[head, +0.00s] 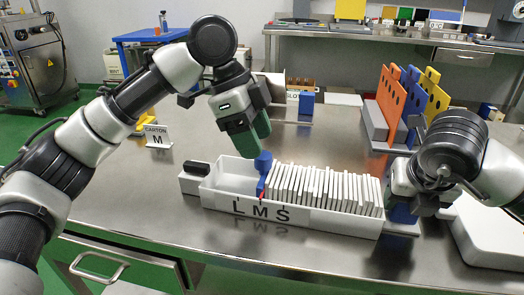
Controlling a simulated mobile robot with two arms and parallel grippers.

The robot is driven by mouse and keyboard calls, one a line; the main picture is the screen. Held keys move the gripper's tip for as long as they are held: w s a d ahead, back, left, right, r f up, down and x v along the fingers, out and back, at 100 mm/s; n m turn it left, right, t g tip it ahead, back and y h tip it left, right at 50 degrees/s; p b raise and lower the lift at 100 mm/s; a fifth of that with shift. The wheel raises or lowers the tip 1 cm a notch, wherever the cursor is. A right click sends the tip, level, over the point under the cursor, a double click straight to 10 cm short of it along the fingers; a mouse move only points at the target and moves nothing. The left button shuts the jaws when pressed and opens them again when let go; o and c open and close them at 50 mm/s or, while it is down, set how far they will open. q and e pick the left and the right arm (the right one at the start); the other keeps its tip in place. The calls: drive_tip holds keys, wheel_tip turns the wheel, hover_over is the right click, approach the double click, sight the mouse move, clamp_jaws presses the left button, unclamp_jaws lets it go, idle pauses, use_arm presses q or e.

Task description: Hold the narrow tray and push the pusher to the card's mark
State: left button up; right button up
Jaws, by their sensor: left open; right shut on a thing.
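The narrow white tray (330,222) lies on the steel table, with the letters L, M and S on its front wall. A row of thin white packets (325,185) stands in it. The blue pusher (263,168) stands upright at the left end of the row, its red pointer close above the M. The card (157,136) reads CARTON M. My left gripper (248,148) is open, its green fingers just above and beside the pusher's knob; contact is unclear. My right gripper (400,212) is shut at the tray's right end, its grip largely hidden by my arm.
A dark-topped block (196,176) sits by the tray's left end. Orange, blue and yellow perforated boards (410,100) stand in a rack at the back right. A white lidded box (492,232) is at the right. The table's front left is clear.

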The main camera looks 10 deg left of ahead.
use_arm(q)
drive_tip(key=v, duration=0.8)
use_arm(e)
drive_tip(key=o, duration=1.3)
